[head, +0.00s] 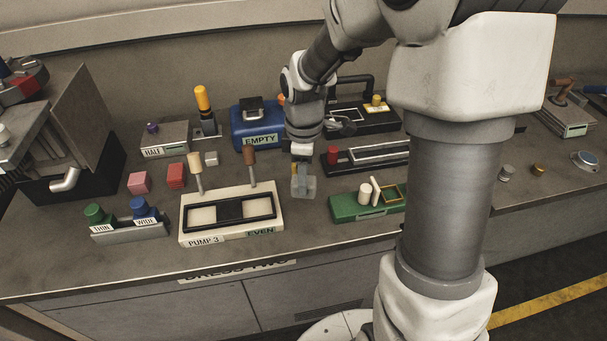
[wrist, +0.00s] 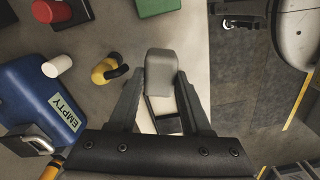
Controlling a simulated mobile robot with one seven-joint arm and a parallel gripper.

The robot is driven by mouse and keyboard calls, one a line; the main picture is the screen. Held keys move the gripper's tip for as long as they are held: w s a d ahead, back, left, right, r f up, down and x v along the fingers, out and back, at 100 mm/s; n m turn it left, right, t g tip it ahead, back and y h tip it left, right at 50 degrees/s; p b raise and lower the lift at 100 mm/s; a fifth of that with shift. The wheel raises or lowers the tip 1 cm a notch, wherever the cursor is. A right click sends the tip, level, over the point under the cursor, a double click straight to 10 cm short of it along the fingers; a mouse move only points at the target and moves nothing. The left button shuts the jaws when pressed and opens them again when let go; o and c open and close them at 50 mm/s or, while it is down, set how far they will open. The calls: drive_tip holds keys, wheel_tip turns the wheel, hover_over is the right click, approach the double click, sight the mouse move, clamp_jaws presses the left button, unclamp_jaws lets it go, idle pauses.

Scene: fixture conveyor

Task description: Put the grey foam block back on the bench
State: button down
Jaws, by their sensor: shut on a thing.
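The grey foam block (head: 303,184) hangs below my gripper (head: 302,168) in the head view, between the cream PUMP 3 fixture and the green fixture. In the wrist view the block (wrist: 161,72) sits between the two fingertips of my gripper (wrist: 162,84), which is shut on it. The grey bench top (head: 130,265) spreads around and beneath it. I cannot tell whether the block's underside touches the bench.
The PUMP 3 fixture (head: 187,232) with upright handles is left of the block, and the green fixture (head: 345,210) is right. The blue EMPTY box (head: 243,122) stands behind. Red (head: 176,175) and pink (head: 139,183) blocks lie left. Some bare bench shows near the front edge.

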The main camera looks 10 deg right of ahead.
drive_tip(key=shift+f+b, duration=2.4)
drive_tip(key=shift+f, duration=1)
drive_tip(key=shift+f+b, duration=0.4)
drive_tip(key=shift+f, duration=0.2)
drive_tip(key=shift+c, duration=1.4)
unclamp_jaws()
wheel_tip(320, 180, up, 18)
drive_tip(key=p, duration=0.3)
drive_tip(key=shift+f, duration=0.25)
